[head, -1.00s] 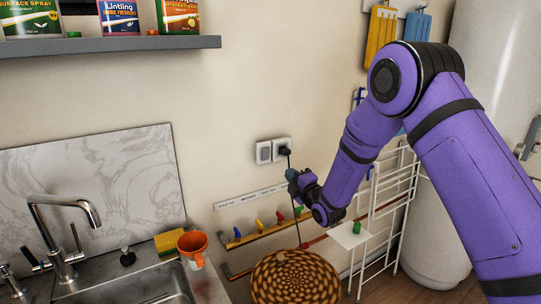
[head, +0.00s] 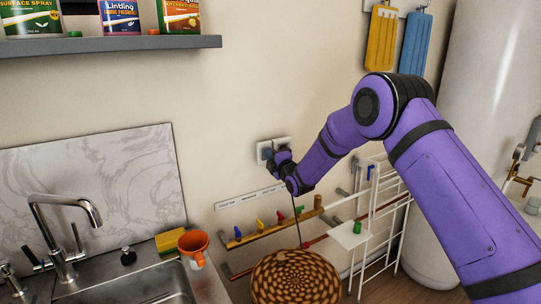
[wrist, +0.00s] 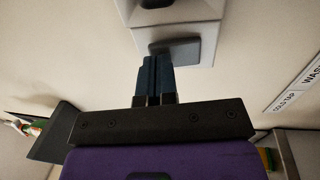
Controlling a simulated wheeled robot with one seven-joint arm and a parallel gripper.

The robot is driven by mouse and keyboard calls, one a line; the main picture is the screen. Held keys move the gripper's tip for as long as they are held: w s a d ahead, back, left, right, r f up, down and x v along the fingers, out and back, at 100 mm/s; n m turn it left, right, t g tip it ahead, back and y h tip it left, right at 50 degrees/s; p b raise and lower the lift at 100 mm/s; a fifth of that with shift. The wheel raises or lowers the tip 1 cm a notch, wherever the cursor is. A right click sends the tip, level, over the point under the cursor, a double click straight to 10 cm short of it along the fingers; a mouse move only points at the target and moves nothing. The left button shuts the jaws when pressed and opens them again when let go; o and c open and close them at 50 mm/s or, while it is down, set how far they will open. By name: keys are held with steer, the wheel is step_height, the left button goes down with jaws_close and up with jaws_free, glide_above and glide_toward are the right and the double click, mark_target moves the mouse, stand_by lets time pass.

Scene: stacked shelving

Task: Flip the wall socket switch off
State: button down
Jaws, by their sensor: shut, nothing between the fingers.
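The wall socket unit is a pair of white plates on the wall in the head view. Its left plate (head: 263,147) carries the switch, and the right plate is partly hidden by my gripper. In the wrist view the switch (wrist: 182,49) is a dark grey rocker in a white frame (wrist: 202,60). My gripper (wrist: 158,60) is shut and empty, its blue fingertips overlapping the lower left of the rocker. I cannot tell whether they touch it. It also shows in front of the plates in the head view (head: 274,159).
A black cable hangs below the socket. A pipe with colored valves (head: 260,230) runs beneath it, above a woven basket (head: 296,279). A white wire rack (head: 382,215) stands at right. The sink (head: 150,285) and orange mug (head: 193,246) are at left.

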steer(key=shift+w+a, duration=0.15)
steer(key=shift+w, duration=0.1)
steer(key=shift+r, duration=0.1)
